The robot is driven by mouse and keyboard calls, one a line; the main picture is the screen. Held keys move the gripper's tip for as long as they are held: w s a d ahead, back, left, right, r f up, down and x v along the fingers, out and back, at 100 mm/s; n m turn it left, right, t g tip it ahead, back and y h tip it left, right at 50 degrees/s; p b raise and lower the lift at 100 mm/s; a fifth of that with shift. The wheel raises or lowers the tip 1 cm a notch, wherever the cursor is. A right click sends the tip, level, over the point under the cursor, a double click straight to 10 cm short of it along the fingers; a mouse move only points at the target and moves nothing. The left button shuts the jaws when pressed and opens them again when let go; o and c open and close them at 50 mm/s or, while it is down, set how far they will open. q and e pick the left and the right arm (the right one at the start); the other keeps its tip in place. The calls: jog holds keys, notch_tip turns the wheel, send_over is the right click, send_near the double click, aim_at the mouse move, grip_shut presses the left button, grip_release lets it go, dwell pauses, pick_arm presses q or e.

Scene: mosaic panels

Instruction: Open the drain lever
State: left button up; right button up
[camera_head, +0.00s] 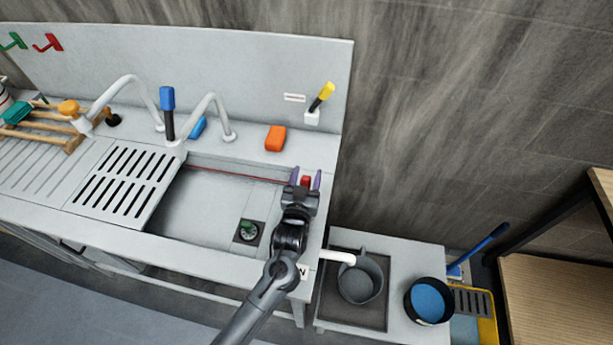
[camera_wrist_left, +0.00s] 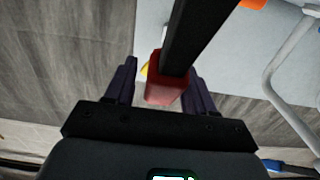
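My left gripper (camera_head: 306,178) is over the sink's right rim, its two purple fingers apart on either side of a red block (camera_head: 306,181). In the left wrist view the red block (camera_wrist_left: 165,90) caps the end of a dark bar (camera_wrist_left: 197,35) and sits between the fingers (camera_wrist_left: 160,88). A gap shows at the left finger; the right finger is close to the block, and contact cannot be told. I cannot tell for sure that this is the drain lever. The drain (camera_head: 248,231) is in the basin floor. My right gripper is not in view.
White faucets (camera_head: 212,105) and a blue-topped lever (camera_head: 167,98) rise further left. A grey pot (camera_head: 360,280) and a black pan (camera_head: 428,301) stand on the lower counter at right.

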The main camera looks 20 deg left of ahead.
pick_arm(q)
grip_shut()
jog(key=shift+s+t+b, duration=0.4)
jog(key=shift+b, duration=0.1)
jog(key=shift+s+d+r+t, duration=0.15)
jog(key=shift+s+r+t, duration=0.25)
jog(key=shift+r, duration=0.05)
jog(key=shift+o, duration=0.4)
grip_release()
jog(key=shift+s, duration=0.1)
jog(key=s+d+f, duration=0.1)
jog(key=s, duration=0.9)
jog(key=shift+s+d+f, duration=0.2)
jog(key=shift+d+f, duration=0.05)
jog(key=shift+d, duration=0.05)
